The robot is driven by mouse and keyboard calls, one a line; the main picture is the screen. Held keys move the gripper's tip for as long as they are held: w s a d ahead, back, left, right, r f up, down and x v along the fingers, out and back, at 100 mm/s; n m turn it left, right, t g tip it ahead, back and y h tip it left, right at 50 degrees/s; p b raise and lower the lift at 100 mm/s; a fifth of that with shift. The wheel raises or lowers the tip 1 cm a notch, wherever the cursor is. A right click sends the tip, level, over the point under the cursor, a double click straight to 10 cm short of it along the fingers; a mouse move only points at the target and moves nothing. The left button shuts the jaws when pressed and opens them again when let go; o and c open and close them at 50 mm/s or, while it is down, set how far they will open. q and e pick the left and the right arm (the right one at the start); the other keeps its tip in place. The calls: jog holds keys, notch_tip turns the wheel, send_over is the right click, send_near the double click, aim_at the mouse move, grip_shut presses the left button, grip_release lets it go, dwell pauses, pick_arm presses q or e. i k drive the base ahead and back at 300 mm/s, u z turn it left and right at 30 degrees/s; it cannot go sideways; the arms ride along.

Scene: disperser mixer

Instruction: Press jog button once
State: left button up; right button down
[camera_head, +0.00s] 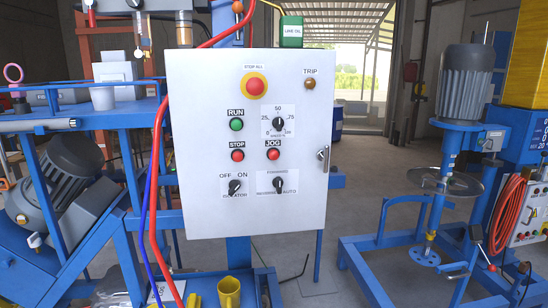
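The jog button (273,154) is a small round red button under a black "JOG" label, on the white control panel (205,95) in the middle of the head view. A similar red stop button (238,155) sits just to its left, with a green run button (236,124) above that. Nothing covers the jog button. Neither of my grippers shows in the view.
The panel also carries a large red-and-yellow stop-all button (255,86), a trip lamp (310,83), black knobs and a door latch (323,156). A red hose (156,150) hangs along its left edge. A mixer (466,85) stands right. The panel's front is clear.

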aim_at(273, 154)
jog(key=z, duration=0.55)
jog(key=k, duration=0.55)
jog(key=u, duration=1.35)
jog(key=i, duration=0.5)
